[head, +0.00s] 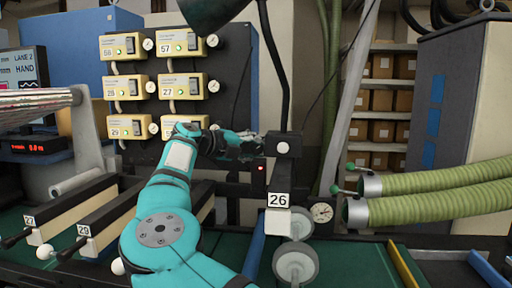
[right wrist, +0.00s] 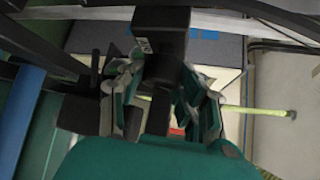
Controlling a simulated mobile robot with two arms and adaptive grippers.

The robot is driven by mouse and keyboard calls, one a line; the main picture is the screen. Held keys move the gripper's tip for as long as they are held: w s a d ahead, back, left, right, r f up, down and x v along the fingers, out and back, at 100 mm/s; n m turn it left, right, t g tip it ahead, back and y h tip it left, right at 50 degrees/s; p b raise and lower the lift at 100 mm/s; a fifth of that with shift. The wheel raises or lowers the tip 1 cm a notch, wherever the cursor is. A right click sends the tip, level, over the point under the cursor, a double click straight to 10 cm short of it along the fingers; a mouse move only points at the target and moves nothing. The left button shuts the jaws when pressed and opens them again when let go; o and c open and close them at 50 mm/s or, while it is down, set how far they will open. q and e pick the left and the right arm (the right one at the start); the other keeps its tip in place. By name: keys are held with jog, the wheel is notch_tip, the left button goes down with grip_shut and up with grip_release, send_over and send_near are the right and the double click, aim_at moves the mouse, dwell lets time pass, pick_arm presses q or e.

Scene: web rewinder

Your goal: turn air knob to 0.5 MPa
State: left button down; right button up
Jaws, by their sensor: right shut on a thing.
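My right gripper (head: 256,144) reaches in from the left to the black block (head: 290,144) on the post above the "26" label. In the right wrist view, the two fingers of the right gripper (right wrist: 162,105) stand on either side of a dark part below that black block (right wrist: 160,62). The gripper is shut on this part, which I take to be the air knob; the fingers and the block hide most of it. My left gripper is not in view.
Yellow control boxes (head: 184,87) with small gauges hang on a dark panel behind the arm. A thin lamp stem rises just above the black block. Green ribbed hoses (head: 440,205) lie to the right. Grey rollers (head: 296,263) sit below the "26" label.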

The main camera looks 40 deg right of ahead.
jog(key=shift+r+m+t+y, duration=0.15)
jog(key=shift+m+t+y, duration=0.35)
jog(key=shift+y, duration=0.1)
jog(key=shift+m+t+y, duration=0.5)
jog(key=shift+m+y, duration=0.2)
jog(key=shift+y, duration=0.2)
jog(key=m+t+y+b, duration=0.2)
jog(key=y+b, duration=0.1)
jog(key=shift+f+t, duration=0.25)
jog(key=shift+t, duration=0.05)
jog(key=shift+m, duration=0.3)
jog(key=o, duration=1.2)
jog(key=shift+d, duration=0.1)
jog(key=shift+c, duration=0.2)
